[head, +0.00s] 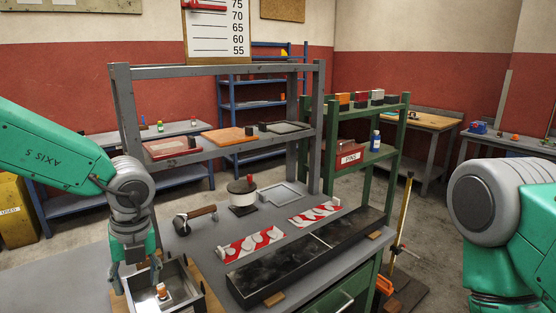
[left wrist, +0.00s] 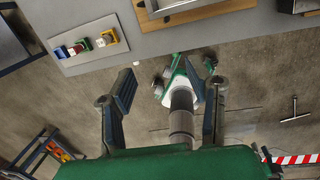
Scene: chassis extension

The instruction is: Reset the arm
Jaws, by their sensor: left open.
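My left arm comes in from the left in the head view, and its gripper (head: 137,272) points down at the near left of the grey workbench (head: 205,240). It hangs over or beside the left edge of a metal tray (head: 192,289); the exact gap cannot be told.
A small orange-and-white part (head: 162,290) sits in the tray. A long black trough (head: 290,262), red-white striped strips (head: 250,243) and a round black-topped device (head: 242,191) occupy the bench. A grey shelf frame (head: 129,110) rises behind. A panel with coloured switches (left wrist: 90,45) shows in the left wrist view.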

